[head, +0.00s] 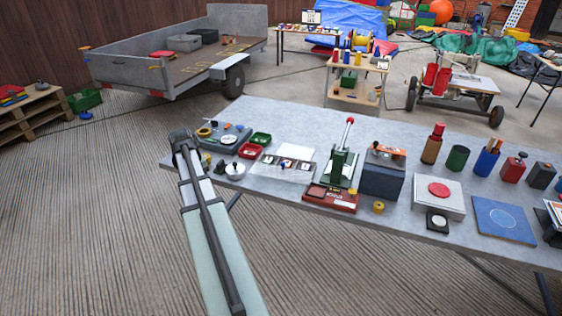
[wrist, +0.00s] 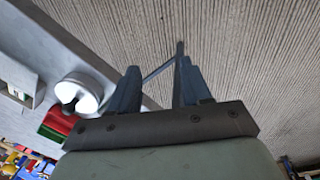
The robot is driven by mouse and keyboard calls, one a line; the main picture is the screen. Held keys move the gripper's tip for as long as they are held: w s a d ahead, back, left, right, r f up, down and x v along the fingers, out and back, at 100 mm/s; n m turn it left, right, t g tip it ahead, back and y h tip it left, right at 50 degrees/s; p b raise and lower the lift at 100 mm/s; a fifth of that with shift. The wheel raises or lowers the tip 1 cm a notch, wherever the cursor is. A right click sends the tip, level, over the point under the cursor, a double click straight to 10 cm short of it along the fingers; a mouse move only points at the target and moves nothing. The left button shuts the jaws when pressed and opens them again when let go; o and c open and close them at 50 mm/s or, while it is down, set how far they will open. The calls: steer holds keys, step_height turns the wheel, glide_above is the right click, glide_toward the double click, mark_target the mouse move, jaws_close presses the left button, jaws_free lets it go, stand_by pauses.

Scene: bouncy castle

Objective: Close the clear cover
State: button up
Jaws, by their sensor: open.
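A low tray with several small compartments (head: 268,160) sits near the front edge of the grey table. A pale, see-through panel (head: 299,151) rises at its back right and looks like the clear cover, standing open; its hinge is too small to make out. My gripper (head: 180,136) is at the left end of the table, to the left of the tray and apart from it. The wrist view shows my gripper (wrist: 157,75) with its two fingers spread and nothing between them, the ribbed floor beyond. The cover cannot be made out in the wrist view.
On the grey table (head: 350,225), a red bin (head: 249,151) and a green bin (head: 261,139) stand left of the tray. A green press with a red-knobbed lever (head: 342,165) stands close on the right, beside a dark box (head: 382,178). A white round piece (head: 235,170) lies front left.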

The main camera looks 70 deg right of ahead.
steer(key=s+d+r+m, duration=0.2)
steer(key=s+d+r, duration=0.7)
steer(key=d, duration=0.4)
steer(key=m+g, duration=0.1)
steer(key=m, duration=0.1)
glide_toward(283, 163)
steer(key=f, duration=0.5)
steer(key=s+d+f, duration=0.1)
steer(key=f, duration=0.2)
steer(key=shift+s+f, duration=0.1)
steer(key=shift+f, duration=0.2)
jaws_close()
